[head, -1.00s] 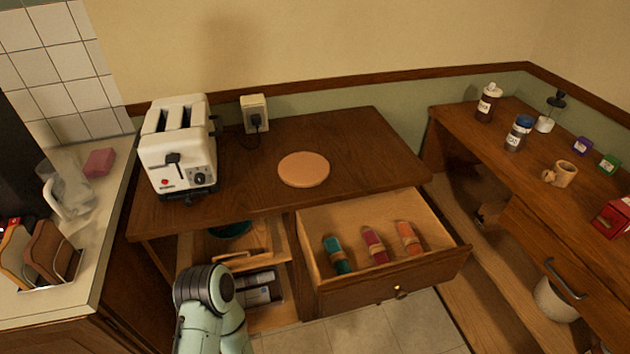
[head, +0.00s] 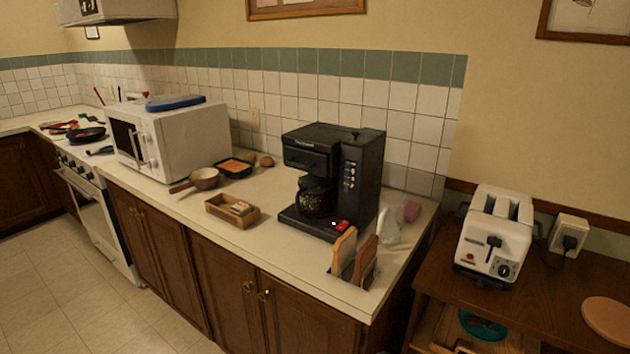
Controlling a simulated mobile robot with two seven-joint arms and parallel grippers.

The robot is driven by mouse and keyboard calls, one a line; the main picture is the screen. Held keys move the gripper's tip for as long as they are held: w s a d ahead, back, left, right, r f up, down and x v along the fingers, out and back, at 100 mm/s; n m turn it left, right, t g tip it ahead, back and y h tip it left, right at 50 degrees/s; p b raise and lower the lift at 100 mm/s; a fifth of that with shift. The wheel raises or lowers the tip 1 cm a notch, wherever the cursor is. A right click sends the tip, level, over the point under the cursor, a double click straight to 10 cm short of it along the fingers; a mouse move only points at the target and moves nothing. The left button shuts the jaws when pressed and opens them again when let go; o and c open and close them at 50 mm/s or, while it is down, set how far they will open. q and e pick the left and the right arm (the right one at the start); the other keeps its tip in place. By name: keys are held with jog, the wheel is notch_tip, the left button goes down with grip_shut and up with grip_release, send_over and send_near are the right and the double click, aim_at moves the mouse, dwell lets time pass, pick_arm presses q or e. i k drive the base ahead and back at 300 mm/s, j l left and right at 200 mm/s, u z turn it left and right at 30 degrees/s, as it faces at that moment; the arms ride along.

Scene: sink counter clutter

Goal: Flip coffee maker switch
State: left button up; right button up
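The black coffee maker (head: 361,170) stands upright on the counter against the tiled wall, near the counter's right end. Its glass carafe (head: 316,198) sits on its base under the brew head. A small lit red switch (head: 341,225) is on the front right of its base. The switch is too small to tell its position. Neither of my grippers shows in the head view, and nothing touches the coffee maker.
A rack with cutting boards (head: 354,258) stands at the counter's front edge, right before the switch. A clear pitcher (head: 389,226) and pink sponge (head: 412,211) are to the right. A wooden box (head: 232,210), saucepan (head: 204,179) and microwave (head: 172,139) stand left. A toaster (head: 494,236) is on the desk.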

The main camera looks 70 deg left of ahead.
aim_at(344, 224)
jog(key=k+u, duration=0.1)
jog(key=u, duration=0.3)
jog(key=j+u, duration=0.1)
jog(key=u, duration=0.35)
jog(key=k+j+u, duration=0.1)
jog(key=u, duration=1.25)
